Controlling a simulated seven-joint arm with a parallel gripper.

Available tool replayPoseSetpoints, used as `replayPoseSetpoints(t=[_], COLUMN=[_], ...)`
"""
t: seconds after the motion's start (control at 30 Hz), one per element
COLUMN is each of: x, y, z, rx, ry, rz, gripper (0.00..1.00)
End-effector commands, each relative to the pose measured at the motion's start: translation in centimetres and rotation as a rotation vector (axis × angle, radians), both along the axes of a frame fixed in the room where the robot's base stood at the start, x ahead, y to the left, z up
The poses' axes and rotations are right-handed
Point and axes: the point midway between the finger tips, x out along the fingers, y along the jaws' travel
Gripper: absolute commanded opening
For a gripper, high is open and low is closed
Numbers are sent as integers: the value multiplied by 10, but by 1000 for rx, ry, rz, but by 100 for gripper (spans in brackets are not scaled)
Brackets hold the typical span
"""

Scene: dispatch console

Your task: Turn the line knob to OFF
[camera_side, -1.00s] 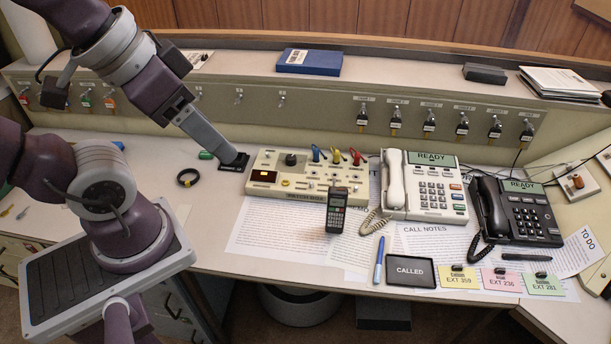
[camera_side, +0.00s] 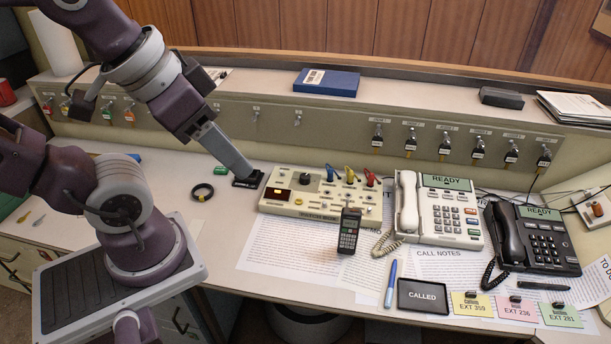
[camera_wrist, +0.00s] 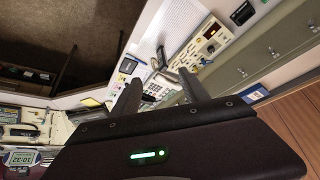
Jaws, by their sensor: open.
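The line knob seems to be the round black knob (camera_side: 303,178) on top of the beige switch box (camera_side: 325,211), behind its small lit display. Its labels are too small to read, so I cannot tell its setting. My gripper (camera_side: 246,172) is just left of the box, pointing down over a small black item on the desk, and apart from the knob. In the wrist view my gripper (camera_wrist: 160,88) shows two spread fingers with nothing held between them. A lit display (camera_wrist: 211,32) shows beyond them there; I cannot surely pick out the knob in that view.
Blue, yellow and red levers (camera_side: 350,174) stand right of the knob. A dark handset (camera_side: 349,232) stands before the box. A white phone (camera_side: 445,212) and a black phone (camera_side: 532,238) are to the right. A black ring (camera_side: 202,192) lies left on open desk.

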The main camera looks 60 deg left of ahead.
Motion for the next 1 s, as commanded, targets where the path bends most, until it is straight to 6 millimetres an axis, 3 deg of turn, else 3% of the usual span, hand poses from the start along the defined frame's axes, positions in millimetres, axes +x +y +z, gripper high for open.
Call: replayPoseSetpoints(t=[0.07, 0.13, 0.27, 0.37, 0.5, 0.6, 0.7, 0.83, 1.0], x=[18, 50, 133, 192, 255, 278, 286, 288, 289], y=[7, 20, 61, 100, 162, 199, 224, 237, 238], z=[4, 7, -8, -43, -125, -188, -236, -267, -296], rx=[51, 139, 295, 353, 355, 329, 303, 289, 287], ry=[30, 87, 228, 326, 415, 432, 430, 421, 421], rz=[-26, -89, -287, -461, -704, -840, -928, -978, -987], gripper=[52, 52, 52, 52, 52, 52, 52, 52, 52])
